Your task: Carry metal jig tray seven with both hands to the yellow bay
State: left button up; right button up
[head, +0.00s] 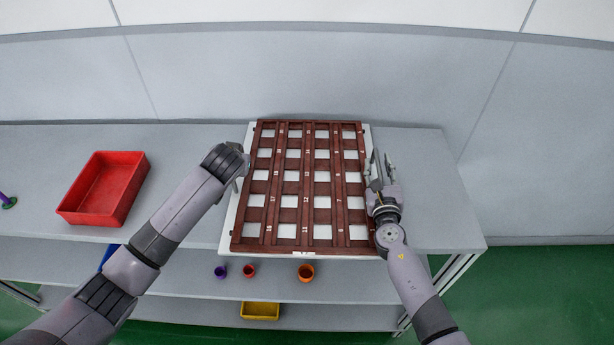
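The jig tray (304,243) is a dark red-brown grid of square openings with small numbers on its bars. It lies flat on a white board (230,228) on the grey bench. A white label on its near edge is too small to read. My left gripper (242,172) is at the tray's left side, near the board's edge; its fingers are mostly hidden by its own wrist. My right gripper (377,168) is at the tray's right side, its grey fingers close to the edge. I cannot tell whether either touches the tray. I cannot identify a yellow bay.
A red bin (104,188) stands left on the bench (420,190). A yellow bin (260,311) is lower down. The bench right of my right gripper is clear.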

pick_arm(q)
jog(key=shift+w+f, duration=0.45)
pick_arm(e)
jog(key=shift+w, duration=0.65)
pick_arm(q)
jog(key=shift+c, duration=0.6)
pick_arm(e)
jog(key=shift+c, duration=0.5)
pick_arm(q)
grip_shut()
pick_arm(e)
grip_shut()
pick_arm(q)
jog(key=shift+a, duration=0.1)
jog(key=shift+w+r, duration=0.1)
jog(key=shift+r, duration=0.1)
pick_arm(e)
jog(key=shift+w+d+r, duration=0.1)
jog(key=shift+r, duration=0.15)
